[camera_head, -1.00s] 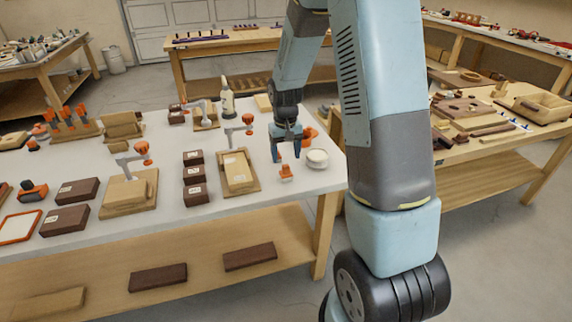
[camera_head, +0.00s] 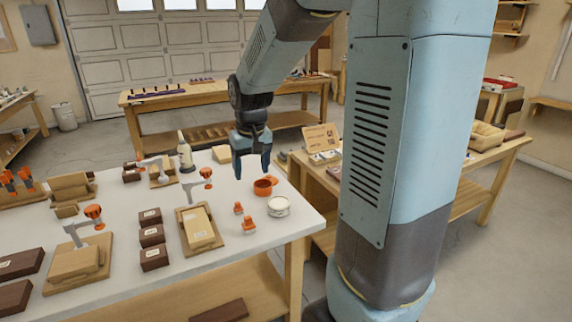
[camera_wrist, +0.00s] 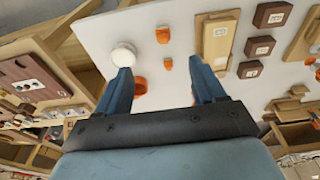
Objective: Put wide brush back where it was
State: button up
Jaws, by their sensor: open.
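Two small orange pieces stand on the white bench top: one (camera_head: 238,208) and, nearer the front, another (camera_head: 248,225). They also show in the wrist view (camera_wrist: 167,64) (camera_wrist: 162,34). Either may be the wide brush; I cannot tell which from their small size. My gripper (camera_head: 251,174) is open and empty, pointing down above the bench, apart from both pieces. In the wrist view, the nearer orange piece shows in line with the gap between my fingers (camera_wrist: 161,77).
A white round tub (camera_head: 278,207) and an orange cup (camera_head: 264,187) stand close by on the right. A wooden board with a pale block (camera_head: 199,228) and dark boxes (camera_head: 151,236) lie to the left. The bench's right edge is near.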

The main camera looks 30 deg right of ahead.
jog(key=s+r+t, duration=0.2)
jog(key=s+r, duration=0.3)
jog(key=s, duration=0.5)
jog(key=s+r+t, duration=0.1)
jog(key=s+r, duration=0.4)
jog(key=s, duration=0.5)
jog(key=shift+s+r+t, duration=0.2)
jog(key=shift+r+t, duration=0.05)
jog(key=shift+t, duration=0.15)
